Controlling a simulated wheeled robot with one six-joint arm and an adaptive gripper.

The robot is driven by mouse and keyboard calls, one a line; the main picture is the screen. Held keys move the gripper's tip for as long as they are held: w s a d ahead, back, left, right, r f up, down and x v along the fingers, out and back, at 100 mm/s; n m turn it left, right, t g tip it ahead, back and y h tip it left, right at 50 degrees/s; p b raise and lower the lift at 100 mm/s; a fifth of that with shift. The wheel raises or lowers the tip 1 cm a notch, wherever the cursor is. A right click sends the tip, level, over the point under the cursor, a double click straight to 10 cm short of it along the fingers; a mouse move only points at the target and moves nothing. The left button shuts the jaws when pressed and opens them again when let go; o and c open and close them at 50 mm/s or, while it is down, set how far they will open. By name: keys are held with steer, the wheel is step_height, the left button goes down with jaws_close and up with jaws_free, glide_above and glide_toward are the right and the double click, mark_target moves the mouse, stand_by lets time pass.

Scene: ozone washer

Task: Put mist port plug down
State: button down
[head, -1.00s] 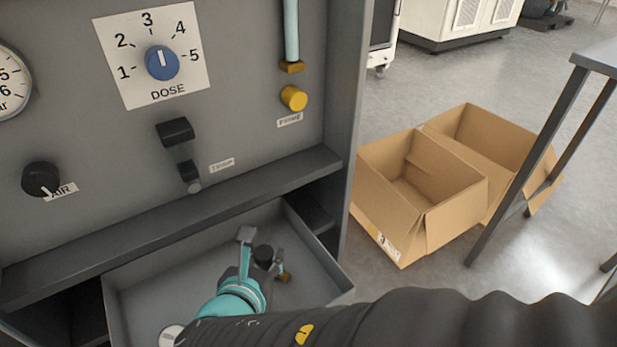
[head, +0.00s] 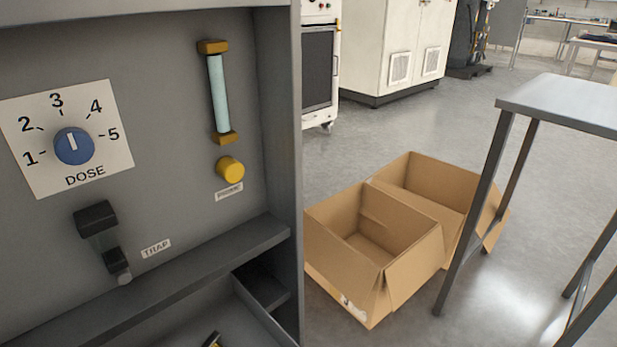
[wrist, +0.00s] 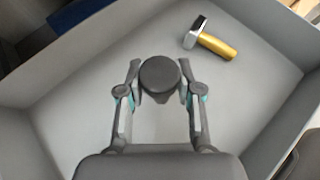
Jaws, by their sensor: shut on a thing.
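The mist port plug (wrist: 160,72), a dark part with a round black cap, sits between the fingers of my gripper (wrist: 160,88) in the wrist view. The gripper is shut on it, one finger on each side. Both are over the grey tray (wrist: 75,115); I cannot tell whether the plug touches the tray floor. The plug's underside is hidden. In the head view my gripper and the plug are out of sight, and only a corner of the tray (head: 180,328) shows at the bottom.
A yellow-handled tool (wrist: 216,45) with a metal head lies in the tray, beyond and right of the plug. The tray floor around the plug is otherwise clear. The grey panel (head: 180,180) rises above the tray; cardboard boxes (head: 415,245) and a metal table (head: 565,105) stand to the right.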

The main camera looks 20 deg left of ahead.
steer(key=shift+f+b, duration=0.5)
steer(key=shift+f, duration=1.5)
steer(key=shift+f, duration=0.2)
steer(key=c, duration=0.8)
jaws_free()
steer(key=shift+o, duration=0.2)
steer(key=shift+r, duration=0.15)
